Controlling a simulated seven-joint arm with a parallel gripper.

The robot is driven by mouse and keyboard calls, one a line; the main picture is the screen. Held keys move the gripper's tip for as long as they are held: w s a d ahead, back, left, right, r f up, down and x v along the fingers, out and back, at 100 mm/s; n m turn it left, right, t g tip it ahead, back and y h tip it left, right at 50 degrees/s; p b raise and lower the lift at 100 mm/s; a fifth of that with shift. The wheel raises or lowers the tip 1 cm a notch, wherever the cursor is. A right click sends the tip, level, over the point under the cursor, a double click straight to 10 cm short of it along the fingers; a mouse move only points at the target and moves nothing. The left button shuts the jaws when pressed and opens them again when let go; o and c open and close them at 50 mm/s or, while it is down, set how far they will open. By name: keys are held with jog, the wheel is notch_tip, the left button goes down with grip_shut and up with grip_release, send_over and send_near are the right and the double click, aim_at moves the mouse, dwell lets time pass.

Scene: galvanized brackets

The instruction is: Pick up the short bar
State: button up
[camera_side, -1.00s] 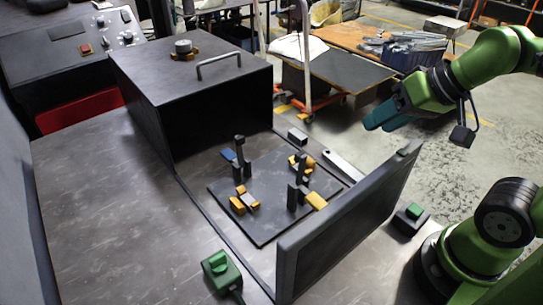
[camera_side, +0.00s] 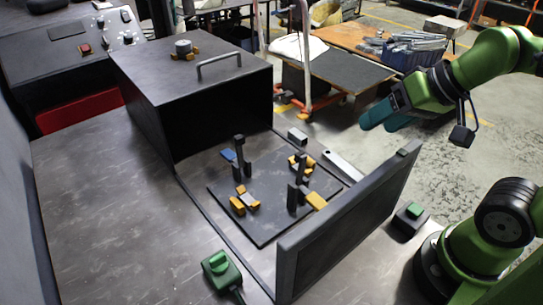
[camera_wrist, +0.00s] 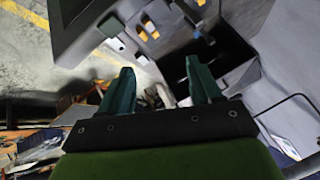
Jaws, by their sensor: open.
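My gripper (camera_side: 385,115) hangs open and empty in the air at the right, beyond the upright dark panel and well away from the plate; its two teal fingers also show apart in the wrist view (camera_wrist: 160,88). A flat pale metal bar (camera_side: 343,166) lies beside the dark plate, near the panel. A small grey block (camera_side: 297,136) sits behind it. Which of these is the short bar I cannot tell for sure. The dark plate (camera_side: 262,236) carries yellow blocks (camera_side: 237,206), a small grey piece between some of them, dark upright posts (camera_side: 240,153) and a blue piece (camera_side: 228,155).
The upright panel (camera_side: 345,225) stands between the plate and my arm's base. A dark open-fronted box (camera_side: 195,85) with a handle stands behind the plate. Green-topped switch boxes (camera_side: 221,272) (camera_side: 411,215) stand near the front and right. The left of the bench is bare.

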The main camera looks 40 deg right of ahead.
jog(key=w+d+f+g+h, duration=0.1)
jog(key=w+d+f+g, duration=0.35)
jog(key=w, duration=0.25)
jog(key=n+g+h, duration=0.1)
jog(key=n+g, duration=0.2)
send_over(349, 169)
notch_tip(349, 169, down, 3)
jog(key=f, duration=1.1)
jog(key=shift+s+a+f, duration=0.1)
jog(key=shift+s, duration=0.15)
jog(key=shift+w+f, duration=0.15)
jog(key=shift+f, duration=2.6)
jog(key=shift+c, duration=0.3)
grip_shut()
